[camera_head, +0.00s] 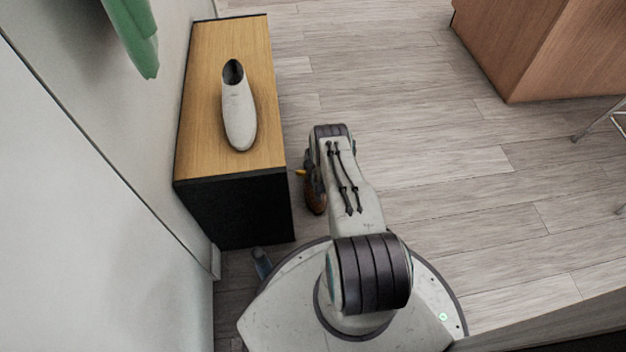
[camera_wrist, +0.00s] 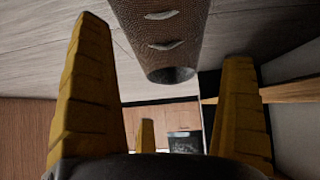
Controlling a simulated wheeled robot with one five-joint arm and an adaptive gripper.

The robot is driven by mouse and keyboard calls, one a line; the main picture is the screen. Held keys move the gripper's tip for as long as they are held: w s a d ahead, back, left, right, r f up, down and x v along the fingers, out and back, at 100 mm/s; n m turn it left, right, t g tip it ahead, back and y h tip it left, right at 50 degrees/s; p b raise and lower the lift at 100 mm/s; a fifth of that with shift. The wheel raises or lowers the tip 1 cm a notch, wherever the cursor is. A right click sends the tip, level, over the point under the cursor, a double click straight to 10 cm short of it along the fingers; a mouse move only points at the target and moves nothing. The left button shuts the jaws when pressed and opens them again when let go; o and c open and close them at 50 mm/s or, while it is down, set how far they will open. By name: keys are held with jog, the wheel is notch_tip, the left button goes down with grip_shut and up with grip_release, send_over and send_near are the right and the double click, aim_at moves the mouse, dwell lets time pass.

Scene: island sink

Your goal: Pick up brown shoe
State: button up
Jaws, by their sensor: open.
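The brown shoe (camera_wrist: 165,35) shows at the top middle of the wrist view, with a textured brown surface, two pale marks and a dark opening. It lies between the lines of my gripper's yellow fingers. In the head view only a bit of brown (camera_head: 316,204), likely the shoe, shows on the floor beside the bench, mostly hidden by my arm. My gripper (camera_wrist: 163,45) is open, with its fingers apart on either side of the shoe. I cannot tell whether either finger touches it. In the head view a yellow fingertip (camera_head: 300,172) peeks out left of my arm.
A bench with a wooden top (camera_head: 205,70) and black sides stands left of my arm, against the wall. A white shoe (camera_head: 238,112) lies on it. A small bluish item (camera_head: 262,263) is by the bench's foot. A wooden cabinet (camera_head: 540,45) stands far right; open floor lies between.

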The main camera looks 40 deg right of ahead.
jog(key=b+x, duration=0.2)
jog(key=x, duration=0.1)
jog(key=shift+s+f+b, duration=0.1)
jog(key=shift+f+b, duration=0.25)
jog(key=shift+b, duration=0.05)
jog(key=shift+b+x, duration=0.6)
jog(key=shift+x, duration=0.3)
jog(key=shift+d+r, duration=0.1)
jog(key=shift+r, duration=0.1)
jog(key=c, duration=1.1)
